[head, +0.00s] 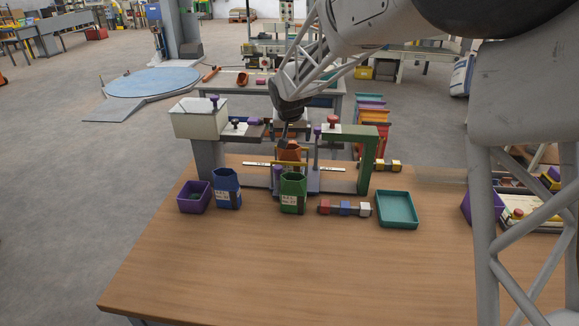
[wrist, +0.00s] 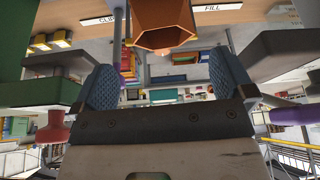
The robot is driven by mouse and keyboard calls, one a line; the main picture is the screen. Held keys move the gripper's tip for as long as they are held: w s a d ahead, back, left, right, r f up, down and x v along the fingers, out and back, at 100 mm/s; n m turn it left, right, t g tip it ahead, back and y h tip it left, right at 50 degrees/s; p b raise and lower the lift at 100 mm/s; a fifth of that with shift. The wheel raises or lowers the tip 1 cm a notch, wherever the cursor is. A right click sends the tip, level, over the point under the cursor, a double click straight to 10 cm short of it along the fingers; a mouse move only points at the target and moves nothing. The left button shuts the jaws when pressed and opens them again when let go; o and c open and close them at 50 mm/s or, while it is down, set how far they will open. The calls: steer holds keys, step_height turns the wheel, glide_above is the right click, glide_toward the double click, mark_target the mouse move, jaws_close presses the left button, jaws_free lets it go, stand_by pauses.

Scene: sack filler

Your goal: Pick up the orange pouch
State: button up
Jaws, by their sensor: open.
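The orange pouch (head: 290,153) stands on the filler rig at the back of the table, behind the green pouch (head: 292,193) and partly hidden by it and the rig's parts. In the wrist view the orange pouch (wrist: 163,20) shows at the top, beyond the fingertips, with its open end facing the camera. My gripper (head: 284,136) is close above and beside the orange pouch in the head view. In the wrist view my gripper (wrist: 150,74) has its two blue pads spread apart with nothing between them. I cannot tell how far the pads are from the pouch.
A blue pouch (head: 227,189) and a purple bin (head: 194,198) stand left of the green pouch. A row of small blocks (head: 345,209) and a teal tray (head: 397,210) are to its right. The green frame (head: 366,165) rises beside my gripper. The table's front (head: 270,265) is clear.

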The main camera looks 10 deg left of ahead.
mark_target(289, 148)
steer(key=shift+x, duration=1.2)
steer(key=shift+x, duration=2.6)
steer(key=shift+a, duration=0.15)
steer(key=shift+c, duration=0.3)
steer(key=c, duration=1)
steer(key=shift+r, duration=0.1)
